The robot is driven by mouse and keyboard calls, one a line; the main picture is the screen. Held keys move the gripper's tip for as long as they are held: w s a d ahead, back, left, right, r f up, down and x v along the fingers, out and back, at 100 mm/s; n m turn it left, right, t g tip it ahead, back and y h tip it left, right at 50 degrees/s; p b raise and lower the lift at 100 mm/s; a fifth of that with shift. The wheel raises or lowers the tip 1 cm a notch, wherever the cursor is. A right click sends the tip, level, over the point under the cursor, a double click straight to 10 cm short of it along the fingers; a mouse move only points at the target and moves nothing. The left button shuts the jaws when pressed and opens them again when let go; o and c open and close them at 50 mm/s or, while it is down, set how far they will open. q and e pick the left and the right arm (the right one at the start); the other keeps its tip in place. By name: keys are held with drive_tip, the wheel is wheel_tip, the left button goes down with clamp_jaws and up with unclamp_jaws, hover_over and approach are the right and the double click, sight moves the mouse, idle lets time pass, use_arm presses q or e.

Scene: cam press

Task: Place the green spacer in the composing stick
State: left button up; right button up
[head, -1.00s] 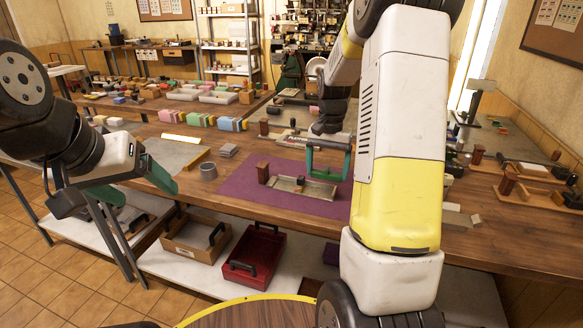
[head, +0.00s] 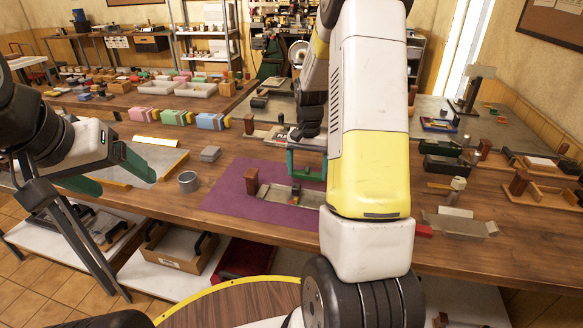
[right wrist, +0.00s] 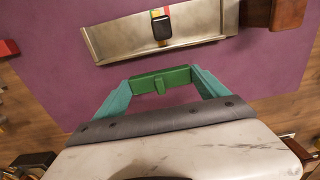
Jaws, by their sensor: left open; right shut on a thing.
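A small black piece with red and yellow parts (right wrist: 161,27) sits in the stick. In the head view the stick (head: 275,194) lies on the purple mat, with my right gripper above its far side. My left gripper (head: 118,176) is open and empty, left of the mat.
A brown wooden block (head: 251,181) stands at the stick's left end. Wooden trays and blocks crowd the right side. The mat's front left is clear.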

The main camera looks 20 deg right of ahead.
sight(307, 178)
drive_tip(key=shift+f, duration=1.7)
drive_tip(key=shift+f, duration=0.1)
drive_tip(key=o, duration=1.4)
